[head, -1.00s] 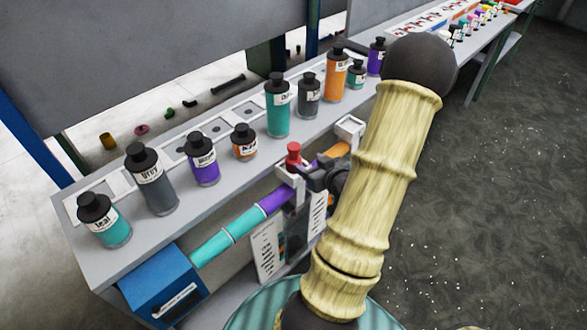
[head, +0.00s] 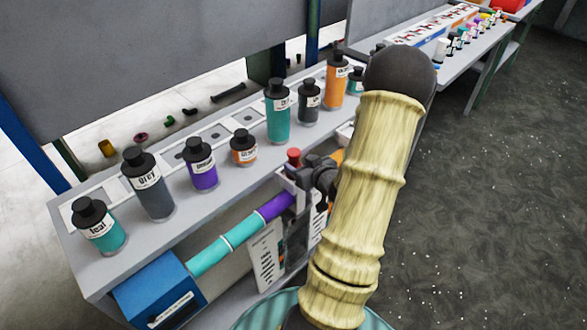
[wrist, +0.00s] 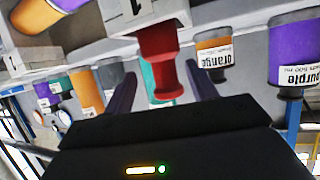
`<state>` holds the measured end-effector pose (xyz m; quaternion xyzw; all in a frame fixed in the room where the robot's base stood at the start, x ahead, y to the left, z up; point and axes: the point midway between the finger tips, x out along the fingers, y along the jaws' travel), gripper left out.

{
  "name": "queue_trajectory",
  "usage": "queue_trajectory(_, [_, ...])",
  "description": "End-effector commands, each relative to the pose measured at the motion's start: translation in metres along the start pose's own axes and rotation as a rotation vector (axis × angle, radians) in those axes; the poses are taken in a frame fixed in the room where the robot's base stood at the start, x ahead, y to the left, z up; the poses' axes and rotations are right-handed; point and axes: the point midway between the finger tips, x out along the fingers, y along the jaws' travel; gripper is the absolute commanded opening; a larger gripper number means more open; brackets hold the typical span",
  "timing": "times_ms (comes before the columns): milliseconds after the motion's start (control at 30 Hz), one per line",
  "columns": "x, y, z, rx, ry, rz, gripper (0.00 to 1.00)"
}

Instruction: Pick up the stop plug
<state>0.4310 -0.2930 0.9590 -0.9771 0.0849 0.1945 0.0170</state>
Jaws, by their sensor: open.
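The stop plug is the red knob-shaped piece (head: 293,157) on a pale holder at the front of the bench, above the coloured tube; its lower part is hidden in the head view. In the wrist view, which is upside down, the red plug (wrist: 160,60) stands between my two dark fingers, with a gap on each side. My gripper (head: 303,174) is open and close beside the plug, its jaws partly hidden in the head view. In the wrist view my gripper (wrist: 163,80) holds nothing.
Labelled bottles stand along the bench, including a teal one (head: 278,112), a small orange one (head: 243,150) and a purple one (head: 201,165). A teal and purple tube (head: 240,233) runs from a blue box (head: 158,292) below. Open floor (head: 470,220) lies to the right.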

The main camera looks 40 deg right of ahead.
Motion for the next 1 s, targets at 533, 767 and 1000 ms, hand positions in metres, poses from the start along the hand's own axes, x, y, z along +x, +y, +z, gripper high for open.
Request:
queue_trajectory(533, [0.052, -0.005, -0.005, 0.0, 0.0, 0.0, 0.57])
queue_trajectory(767, [0.052, -0.005, -0.005, 0.0, 0.0, 0.0, 0.57])
queue_trajectory(1000, [0.052, -0.005, -0.005, 0.0, 0.0, 0.0, 0.57])
